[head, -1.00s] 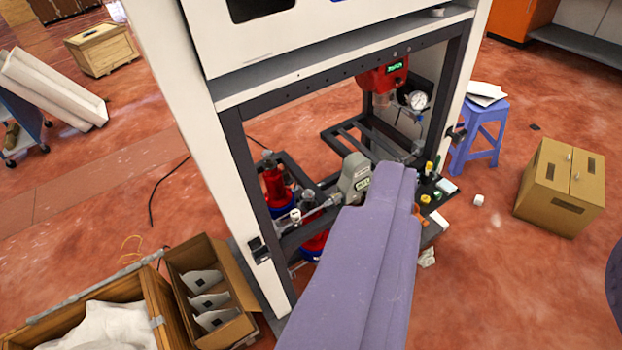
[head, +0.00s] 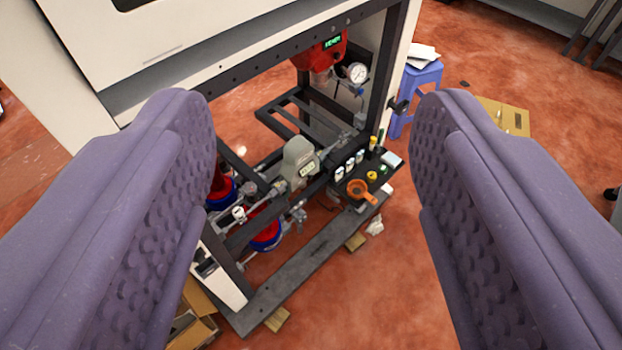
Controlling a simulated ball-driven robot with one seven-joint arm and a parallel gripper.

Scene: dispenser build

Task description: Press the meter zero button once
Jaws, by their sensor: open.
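My gripper (head: 315,170) has two thick purple fingers, spread wide apart. The left finger stands at the left side of the view and the right finger at the right. The gap between them is empty, and the meter shows through it, farther away and untouched. The left finger hides part of the cabinet and pipework.
The white dispenser cabinet (head: 230,45) with dark frame posts stands around the meter. A red unit (head: 320,52) and gauge (head: 357,73) hang behind. A small shelf (head: 372,187) holds bottles and an orange funnel (head: 358,189). A blue stool (head: 420,85) stands right.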

